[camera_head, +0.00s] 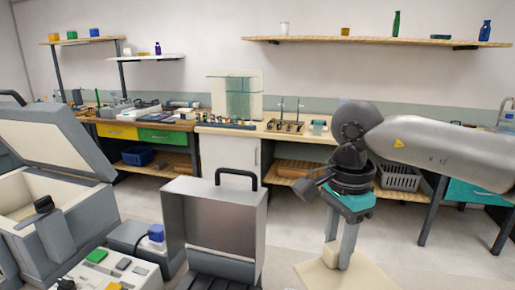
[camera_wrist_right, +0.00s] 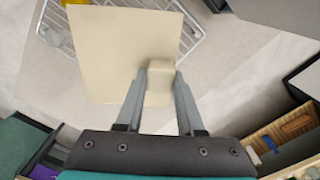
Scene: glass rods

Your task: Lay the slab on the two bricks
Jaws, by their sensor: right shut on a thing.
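The slab (camera_head: 312,275) is a flat, square, cream plate at the lower right of the head view, held above the floor. It fills the upper left middle of the right wrist view (camera_wrist_right: 110,50), with a small raised block (camera_wrist_right: 161,80) near one edge. My right gripper (camera_head: 337,255) points down and is shut on this block; its two grey fingers also show in the right wrist view (camera_wrist_right: 159,85). I cannot make out the two bricks in either view. My left gripper is not in view.
A grey case (camera_head: 225,225) with a black handle stands left of the slab. A pale machine with a raised lid (camera_head: 55,145) is at the far left. A long bench (camera_head: 310,135) runs along the wall. A white wire frame (camera_wrist_right: 52,28) shows behind the slab.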

